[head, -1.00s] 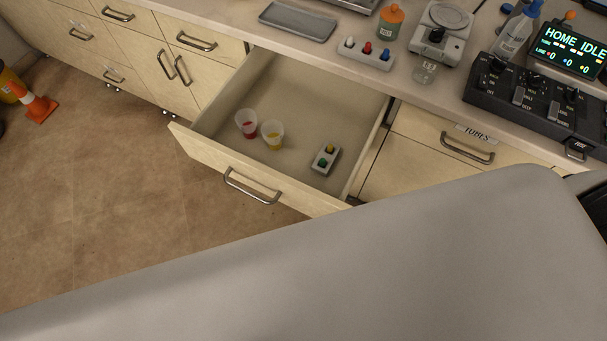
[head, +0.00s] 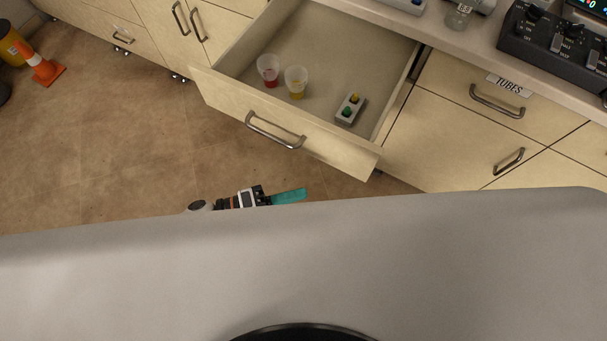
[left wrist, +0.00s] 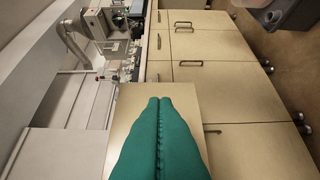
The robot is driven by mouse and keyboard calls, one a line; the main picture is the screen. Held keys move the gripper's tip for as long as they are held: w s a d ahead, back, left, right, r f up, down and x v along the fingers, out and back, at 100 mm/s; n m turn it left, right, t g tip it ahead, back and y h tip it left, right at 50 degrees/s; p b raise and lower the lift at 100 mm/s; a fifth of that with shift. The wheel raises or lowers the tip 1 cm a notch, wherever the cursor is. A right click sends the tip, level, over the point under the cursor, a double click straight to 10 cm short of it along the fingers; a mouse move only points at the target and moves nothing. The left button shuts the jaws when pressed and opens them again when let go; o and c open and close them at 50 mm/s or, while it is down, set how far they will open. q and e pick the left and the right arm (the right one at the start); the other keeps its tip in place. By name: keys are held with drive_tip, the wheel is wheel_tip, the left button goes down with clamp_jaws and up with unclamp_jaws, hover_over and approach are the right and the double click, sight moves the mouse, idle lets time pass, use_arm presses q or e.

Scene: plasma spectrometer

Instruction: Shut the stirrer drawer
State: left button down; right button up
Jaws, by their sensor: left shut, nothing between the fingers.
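The open drawer (head: 222,91) has a pale wood front and a curved metal handle (head: 274,133). It is pulled well out from under the counter in the head view. My left gripper (head: 291,196), with teal fingers, is below and in front of the drawer front, apart from it in the picture. In the left wrist view the teal fingers (left wrist: 160,99) are pressed together with nothing between them, and a pale panel, probably the drawer front (left wrist: 126,101), shows behind them. My right gripper is not in view.
The drawer holds a cup with red contents (head: 268,70), one with yellow contents (head: 296,82) and a small grey block with yellow and green knobs (head: 350,108). A shut drawer labelled TUBES (head: 440,78) is to the right. An orange cone (head: 43,68) stands on the floor at left.

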use_arm(q)
drive_tip(key=p, duration=0.1)
approach(357, 165)
drive_tip(key=s+d, duration=0.2)
drive_tip(key=d, duration=0.1)
drive_tip(key=shift+w+d+p, duration=0.3)
drive_tip(key=shift+w+d, duration=0.8)
drive_tip(key=shift+w, duration=0.05)
drive_tip(key=shift+w+d, duration=0.2)
drive_tip(key=shift+w, duration=0.2)
